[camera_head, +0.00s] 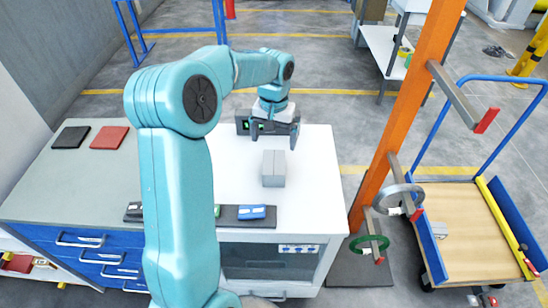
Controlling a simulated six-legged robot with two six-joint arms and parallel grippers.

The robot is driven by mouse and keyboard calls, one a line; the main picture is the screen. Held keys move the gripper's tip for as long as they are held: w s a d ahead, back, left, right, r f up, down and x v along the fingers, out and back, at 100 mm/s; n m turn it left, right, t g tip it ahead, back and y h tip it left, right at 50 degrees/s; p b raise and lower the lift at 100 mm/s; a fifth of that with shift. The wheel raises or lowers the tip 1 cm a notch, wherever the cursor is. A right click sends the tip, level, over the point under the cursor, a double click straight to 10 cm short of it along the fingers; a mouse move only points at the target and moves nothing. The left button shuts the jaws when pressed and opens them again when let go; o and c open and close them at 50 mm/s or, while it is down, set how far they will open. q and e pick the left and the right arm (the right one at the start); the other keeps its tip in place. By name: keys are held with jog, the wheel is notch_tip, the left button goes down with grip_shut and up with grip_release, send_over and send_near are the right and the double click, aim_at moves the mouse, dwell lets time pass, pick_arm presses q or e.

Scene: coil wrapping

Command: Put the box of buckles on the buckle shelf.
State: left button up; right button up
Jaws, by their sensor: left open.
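A small grey box (273,168) sits on the white tabletop (314,180); it is the only loose box there, and its contents cannot be seen. My left gripper (274,140) is open and empty, pointing down just behind the box at the far part of the tabletop. Its fingers are spread apart and do not appear to touch the box. I cannot tell which shelf is the buckle shelf; a white shelf unit (383,45) stands at the back right. My right gripper is not in view.
A dark device (243,124) stands behind the gripper. A dark tray with a blue item (251,212) lies at the front edge. An orange post (400,110) with arms holding a grey ring (399,188) and a green ring (370,250) stands right, beside a blue-railed cart (468,225).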

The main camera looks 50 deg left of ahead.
pick_arm(q)
jog(key=m, duration=0.7)
jog(key=m+p, duration=0.5)
jog(key=m, duration=2.1)
send_near(274, 162)
notch_tip(274, 162, down, 7)
jog(key=shift+d+r+p, duration=0.1)
jog(key=shift+r+p, duration=0.1)
jog(key=shift+p, duration=0.25)
notch_tip(274, 162, down, 5)
jog(key=shift+f+p, duration=0.2)
jog(key=shift+p, duration=0.5)
jog(key=shift+c, duration=0.3)
